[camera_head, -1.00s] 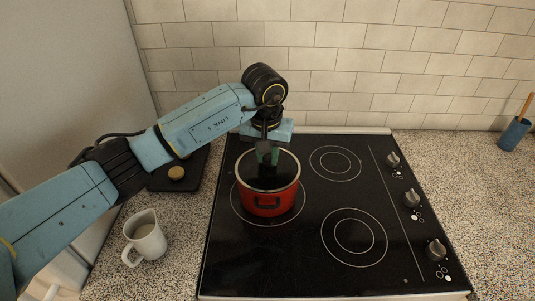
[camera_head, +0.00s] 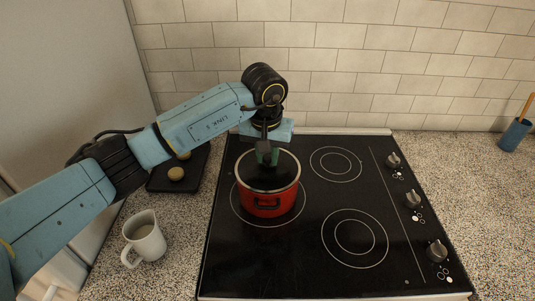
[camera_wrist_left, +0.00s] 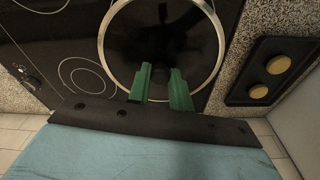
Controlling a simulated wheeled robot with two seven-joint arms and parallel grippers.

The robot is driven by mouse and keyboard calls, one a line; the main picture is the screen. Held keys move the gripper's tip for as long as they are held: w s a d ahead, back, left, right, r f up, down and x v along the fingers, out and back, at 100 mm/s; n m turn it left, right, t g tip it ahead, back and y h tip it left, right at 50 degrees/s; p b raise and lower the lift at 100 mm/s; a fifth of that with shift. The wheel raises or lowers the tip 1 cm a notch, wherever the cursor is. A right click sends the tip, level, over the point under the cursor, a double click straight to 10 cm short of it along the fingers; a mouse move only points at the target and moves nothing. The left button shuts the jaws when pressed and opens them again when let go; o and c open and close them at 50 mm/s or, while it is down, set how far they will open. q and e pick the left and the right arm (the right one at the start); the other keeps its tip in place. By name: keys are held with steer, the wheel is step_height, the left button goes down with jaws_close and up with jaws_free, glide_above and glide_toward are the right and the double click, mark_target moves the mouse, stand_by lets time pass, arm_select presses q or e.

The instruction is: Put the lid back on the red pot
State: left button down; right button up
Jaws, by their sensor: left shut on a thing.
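The red pot (camera_head: 268,200) stands on the front left burner of the black cooktop. Its dark lid (camera_head: 284,178), with a pale metal rim, lies level at the top of the pot; from here I see no clear gap between them. In the left wrist view the round lid (camera_wrist_left: 125,45) fills the top middle. My left gripper (camera_head: 267,162) is above the lid's middle, its green fingers (camera_wrist_left: 160,70) shut on the lid's dark knob, which is hard to make out against the dark lid. My right gripper is in no view.
A white pitcher (camera_head: 146,240) stands on the speckled counter left of the cooktop. A black tray (camera_head: 160,184) with round tan pieces lies beneath my left arm. Knobs (camera_head: 412,199) line the cooktop's right side. A blue holder (camera_head: 514,135) stands far right. The other burners are clear.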

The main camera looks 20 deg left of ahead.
arm_select(q)
steer(key=shift+f+b, duration=0.2)
steer(key=shift+b, duration=0.35)
stand_by(0.9)
steer(key=c, duration=0.7)
jaws_free()
steer(key=shift+r, duration=0.1)
steer(key=shift+r+p, duration=1.65)
steer(key=shift+r, duration=1.8)
steer(key=shift+c, duration=0.5)
jaws_close()
